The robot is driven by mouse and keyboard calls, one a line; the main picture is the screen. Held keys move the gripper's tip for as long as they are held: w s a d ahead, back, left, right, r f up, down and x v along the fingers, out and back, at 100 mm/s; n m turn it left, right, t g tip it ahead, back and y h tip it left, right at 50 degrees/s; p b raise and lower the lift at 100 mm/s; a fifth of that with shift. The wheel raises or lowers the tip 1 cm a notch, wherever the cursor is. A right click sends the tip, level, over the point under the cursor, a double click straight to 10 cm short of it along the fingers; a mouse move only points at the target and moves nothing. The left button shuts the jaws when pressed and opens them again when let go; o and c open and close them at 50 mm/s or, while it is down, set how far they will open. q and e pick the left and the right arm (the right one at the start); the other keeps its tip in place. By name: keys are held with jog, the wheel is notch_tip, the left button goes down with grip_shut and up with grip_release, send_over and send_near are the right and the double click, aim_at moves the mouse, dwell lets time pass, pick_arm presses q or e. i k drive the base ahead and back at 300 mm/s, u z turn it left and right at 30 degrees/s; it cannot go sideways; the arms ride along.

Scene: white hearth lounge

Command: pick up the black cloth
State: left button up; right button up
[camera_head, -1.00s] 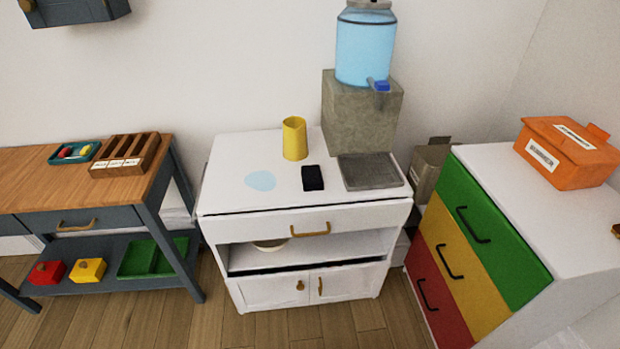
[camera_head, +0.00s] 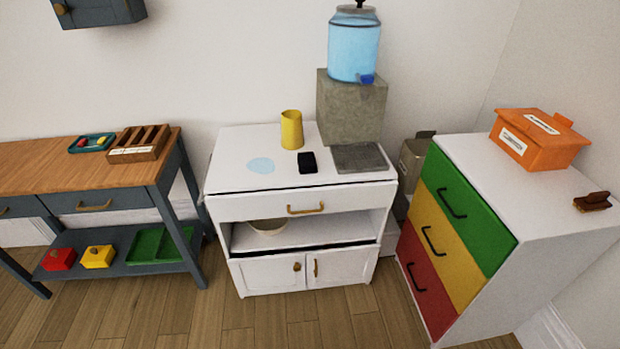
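The black cloth (camera_head: 307,163) is a small dark folded rectangle. It lies flat on the white cabinet top (camera_head: 228,178), between a light blue puddle-like patch (camera_head: 261,165) on its left and a grey tray (camera_head: 358,157) on its right. A yellow pitcher (camera_head: 291,130) stands just behind it. Neither of my grippers shows in the head view.
A water dispenser (camera_head: 354,48) sits on a stone block (camera_head: 350,108) behind the grey tray. A wooden-topped table (camera_head: 50,178) stands at left, and a coloured drawer unit (camera_head: 455,210) with an orange box (camera_head: 540,139) at right. Bare floor (camera_head: 270,325) lies in front.

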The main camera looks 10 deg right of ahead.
aim_at(307, 164)
jog(key=z, duration=0.1)
jog(key=i, duration=0.95)
jog(key=u, duration=0.5)
